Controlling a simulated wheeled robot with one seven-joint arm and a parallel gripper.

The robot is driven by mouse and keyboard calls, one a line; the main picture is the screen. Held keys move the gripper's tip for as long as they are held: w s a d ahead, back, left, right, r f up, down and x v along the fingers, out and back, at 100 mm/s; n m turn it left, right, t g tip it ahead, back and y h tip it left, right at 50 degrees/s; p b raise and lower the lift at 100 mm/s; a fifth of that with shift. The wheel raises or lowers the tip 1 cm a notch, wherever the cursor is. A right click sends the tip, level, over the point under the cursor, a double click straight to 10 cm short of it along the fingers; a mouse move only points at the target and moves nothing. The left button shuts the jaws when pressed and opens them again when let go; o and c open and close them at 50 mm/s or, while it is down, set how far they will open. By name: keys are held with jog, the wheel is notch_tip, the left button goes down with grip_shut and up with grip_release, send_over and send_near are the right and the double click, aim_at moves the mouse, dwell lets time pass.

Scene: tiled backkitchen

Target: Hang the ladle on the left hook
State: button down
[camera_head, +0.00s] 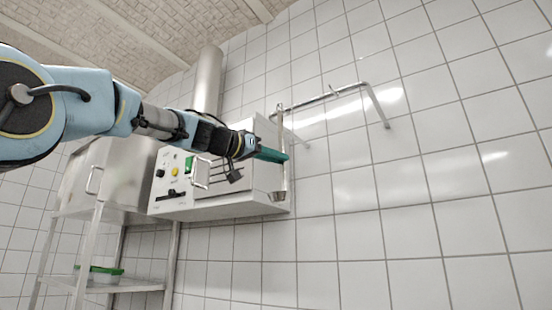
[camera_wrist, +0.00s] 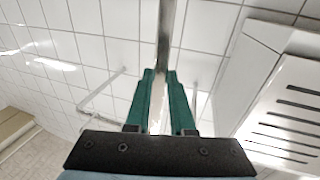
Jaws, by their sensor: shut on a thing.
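My gripper (camera_head: 272,155) has green fingers and is shut on the handle of the ladle (camera_head: 282,175). The ladle hangs nearly upright, with its small bowl at the bottom and the top of its handle at the left end of the metal rail (camera_head: 350,89). I cannot tell whether the handle's top touches the rail. A small hook (camera_head: 333,90) shows near the rail's middle; the left hook is not clearly visible near the ladle's top. In the wrist view the ladle handle (camera_wrist: 165,35) runs between the fingertips (camera_wrist: 160,76).
A steel machine (camera_head: 225,185) with knobs and a slotted side stands just behind and left of the ladle, on a metal stand (camera_head: 95,240). A green-lidded container (camera_head: 100,273) is on its lower shelf. The tiled wall to the right is bare.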

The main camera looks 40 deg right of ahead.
jog(key=c, duration=0.7)
grip_release()
jog(key=shift+a+f+b, duration=0.2)
jog(key=shift+a+b, duration=3.4)
jog(key=shift+a, duration=1.85)
